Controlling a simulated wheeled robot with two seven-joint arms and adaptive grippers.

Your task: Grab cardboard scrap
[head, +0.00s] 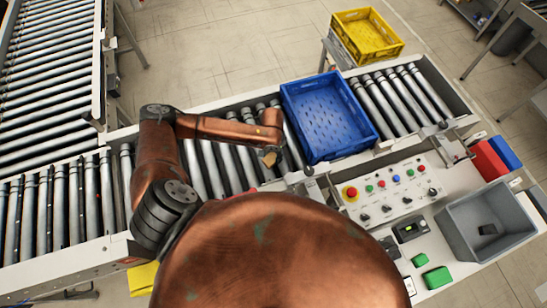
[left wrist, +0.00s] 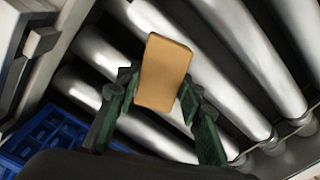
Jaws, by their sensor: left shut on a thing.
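The cardboard scrap (left wrist: 165,70) is a small tan block, held upright between the green and black fingers of my left gripper (left wrist: 157,94) in the left wrist view. The fingers touch its two sides, and rollers show behind it. In the head view the scrap (head: 269,159) appears small below the end of my copper left arm, over the conveyor rollers and left of the blue crate. My left gripper is mostly hidden by the arm there. My right gripper is not in view.
The blue crate (head: 300,97) sits empty on the conveyor (head: 93,190); its edge also shows in the left wrist view (left wrist: 48,137). A yellow crate (head: 378,50) stands behind. A button panel (head: 395,190) and a grey bin (head: 515,222) holding a dark item are at right.

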